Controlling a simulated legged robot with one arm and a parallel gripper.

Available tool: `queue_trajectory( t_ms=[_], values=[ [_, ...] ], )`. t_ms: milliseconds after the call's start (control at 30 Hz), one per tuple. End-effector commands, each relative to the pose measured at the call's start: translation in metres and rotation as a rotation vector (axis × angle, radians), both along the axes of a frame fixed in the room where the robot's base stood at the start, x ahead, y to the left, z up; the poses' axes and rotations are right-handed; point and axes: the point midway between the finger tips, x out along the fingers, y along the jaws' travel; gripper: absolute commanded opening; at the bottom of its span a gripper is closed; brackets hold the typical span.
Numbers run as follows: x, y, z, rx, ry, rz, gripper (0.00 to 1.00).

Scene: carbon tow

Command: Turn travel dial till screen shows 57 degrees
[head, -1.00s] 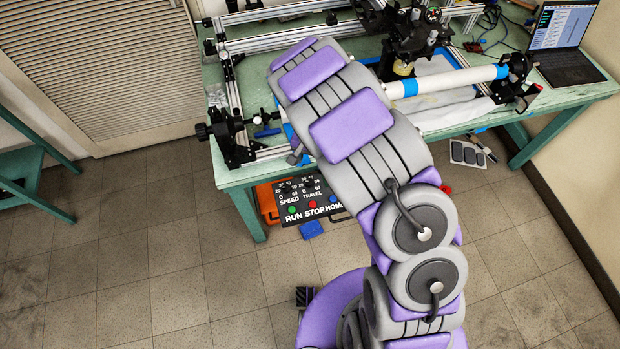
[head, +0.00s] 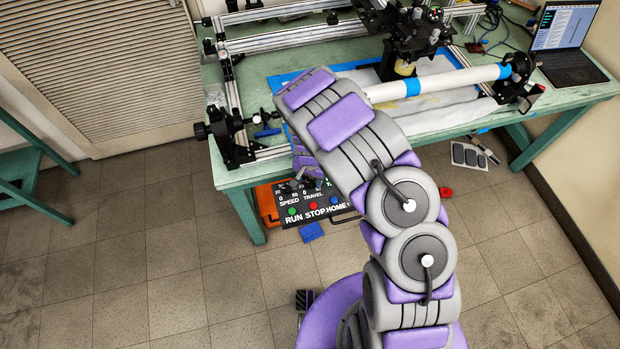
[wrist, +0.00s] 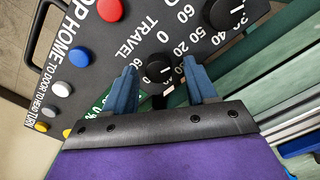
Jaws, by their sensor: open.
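The black control panel (head: 312,209) under the bench edge carries SPEED and TRAVEL scales. In the wrist view the travel dial (wrist: 160,68), a round black knob with a white mark, sits between the two blue fingertips of my gripper (wrist: 160,67). The jaws are open, with a gap visible on each side of the knob. The speed dial (wrist: 226,14) is further up and right. A green screen (wrist: 99,112) is partly covered by the left finger and gripper body; its reading is not legible. In the head view my arm hides the travel dial.
Red (wrist: 110,9), blue (wrist: 83,54), white and yellow buttons line the panel near the left finger. The green bench (head: 235,178) stands behind, with a metal frame and white tube on it.

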Motion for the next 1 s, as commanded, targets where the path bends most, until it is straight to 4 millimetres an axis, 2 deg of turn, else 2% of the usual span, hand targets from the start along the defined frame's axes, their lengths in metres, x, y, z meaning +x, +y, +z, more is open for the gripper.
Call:
queue_trajectory(
  t_ms=[67,633,1000],
  values=[
    [0.0000,0.0000,0.0001,0.000,0.000,0.000,0.56],
    [0.0001,0.0009,0.0002,0.000,0.000,0.000,0.02],
    [0.0002,0.0013,0.0006,0.000,0.000,-0.060,0.00]
  ],
)
